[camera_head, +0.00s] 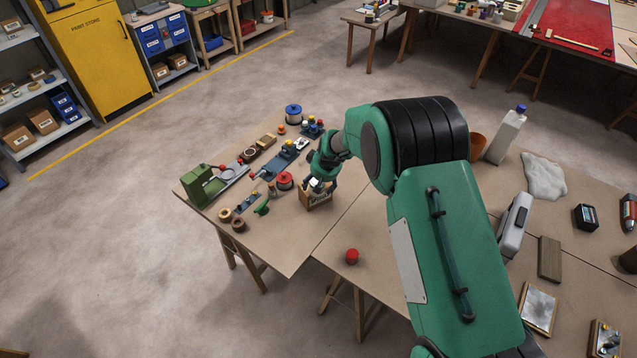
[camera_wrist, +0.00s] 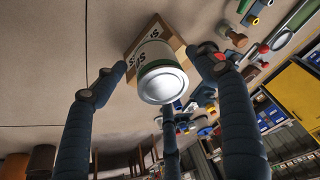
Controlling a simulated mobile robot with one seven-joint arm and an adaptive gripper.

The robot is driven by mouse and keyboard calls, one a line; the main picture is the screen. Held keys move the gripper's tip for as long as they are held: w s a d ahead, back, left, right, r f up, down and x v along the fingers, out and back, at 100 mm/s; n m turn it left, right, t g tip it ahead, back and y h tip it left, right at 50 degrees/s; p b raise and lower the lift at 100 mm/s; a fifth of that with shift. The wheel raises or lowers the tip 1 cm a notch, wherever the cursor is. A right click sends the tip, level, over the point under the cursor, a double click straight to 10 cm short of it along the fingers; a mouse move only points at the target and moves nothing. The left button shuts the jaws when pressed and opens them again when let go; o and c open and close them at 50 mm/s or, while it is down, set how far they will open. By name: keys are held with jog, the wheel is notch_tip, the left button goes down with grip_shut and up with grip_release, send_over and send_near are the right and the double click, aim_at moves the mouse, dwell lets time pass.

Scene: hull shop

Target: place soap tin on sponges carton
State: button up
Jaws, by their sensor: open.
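The sponges carton (camera_head: 318,202) is a small brown box with a lettered label, standing on the workbench under my gripper (camera_head: 321,180). In the wrist view, the carton (camera_wrist: 174,42) lies behind the soap tin (camera_wrist: 161,82), a pale can with a green band and a silver round end facing the camera. The tin appears to rest on the carton; the contact is hidden. My gripper's fingers (camera_wrist: 160,75) are open, spread around the tin with gaps at left and right. In the head view, my gripper mostly covers the tin.
A red spool (camera_head: 284,181), a green clamp-like tool (camera_head: 262,208) and a green machine (camera_head: 202,186) stand left of the carton. A red ball-like knob (camera_head: 352,256) lies nearer the front. The bench (camera_head: 290,243) is bare in front of the carton.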

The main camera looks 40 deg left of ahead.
jog(key=shift+r, duration=0.15)
jog(key=v, duration=1.2)
dwell(0.7)
